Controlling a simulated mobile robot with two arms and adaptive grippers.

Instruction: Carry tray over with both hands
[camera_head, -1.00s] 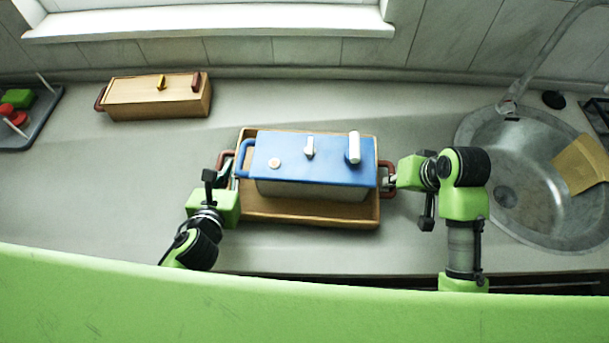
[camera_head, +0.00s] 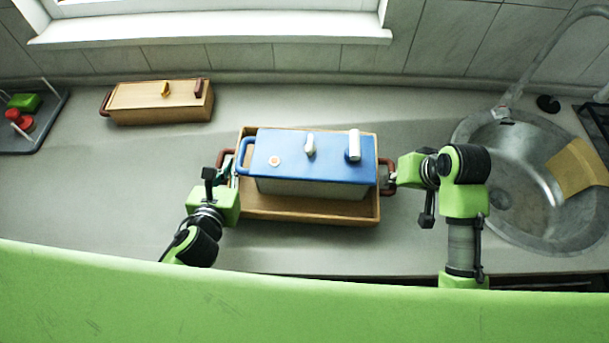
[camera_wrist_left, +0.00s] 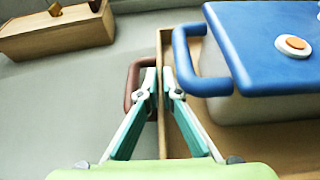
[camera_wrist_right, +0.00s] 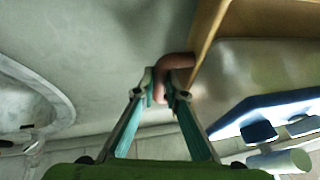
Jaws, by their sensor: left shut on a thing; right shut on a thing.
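A wooden tray (camera_head: 310,213) with reddish-brown side handles carries a pot with a blue lid (camera_head: 315,160), which has white knobs and a blue side handle. I cannot tell whether the tray touches the counter.
A second wooden box (camera_head: 160,103) with reddish handles stands at the back left. A grey rack (camera_head: 40,135) with red and green items is at far left. The counter left of the tray is clear.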

